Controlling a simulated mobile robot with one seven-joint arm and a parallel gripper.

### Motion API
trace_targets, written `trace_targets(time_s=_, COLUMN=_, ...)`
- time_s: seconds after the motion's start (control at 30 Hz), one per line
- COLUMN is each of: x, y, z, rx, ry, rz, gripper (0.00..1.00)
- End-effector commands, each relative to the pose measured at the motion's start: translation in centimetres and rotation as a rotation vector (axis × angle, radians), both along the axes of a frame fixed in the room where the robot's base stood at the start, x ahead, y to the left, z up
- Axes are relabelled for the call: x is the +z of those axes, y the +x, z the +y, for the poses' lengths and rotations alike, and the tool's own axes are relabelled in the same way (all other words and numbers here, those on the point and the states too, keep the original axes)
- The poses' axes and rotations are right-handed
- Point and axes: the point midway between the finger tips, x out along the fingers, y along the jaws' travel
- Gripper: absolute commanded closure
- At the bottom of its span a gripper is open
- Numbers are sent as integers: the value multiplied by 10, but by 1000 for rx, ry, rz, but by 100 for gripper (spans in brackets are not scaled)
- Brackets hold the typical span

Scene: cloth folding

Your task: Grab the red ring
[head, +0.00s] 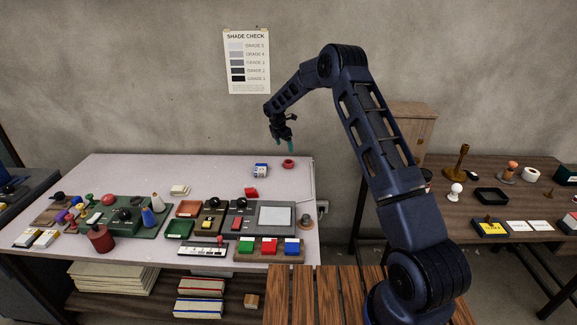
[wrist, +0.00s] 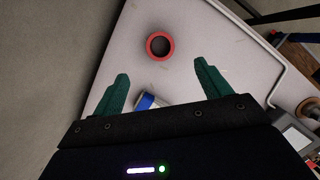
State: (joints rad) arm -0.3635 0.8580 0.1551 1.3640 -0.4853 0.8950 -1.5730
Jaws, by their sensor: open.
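The red ring (head: 288,163) lies flat near the back right corner of the pale table (head: 130,170). In the wrist view the red ring (wrist: 160,45) shows as a thick hoop with a dark hole. My gripper (head: 285,146) is above the table's back edge, above the ring and apart from it. In the wrist view its green fingers (wrist: 160,78) are spread, with nothing between the tips. The ring appears beyond the fingertips, roughly midway between them.
A blue and white item (head: 261,170) lies just left of the ring; it also shows near the gripper's base in the wrist view (wrist: 147,101). The table around the ring is mostly clear.

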Motion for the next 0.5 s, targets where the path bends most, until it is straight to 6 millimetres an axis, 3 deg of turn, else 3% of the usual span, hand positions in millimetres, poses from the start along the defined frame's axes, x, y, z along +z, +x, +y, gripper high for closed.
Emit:
trace_targets(time_s=0.27, x=-21, y=5, z=2, rx=23, ry=-6, rz=6, gripper=24)
trace_targets(time_s=0.5, x=-54, y=11, z=-5, rx=22, ry=-6, rz=5, gripper=24)
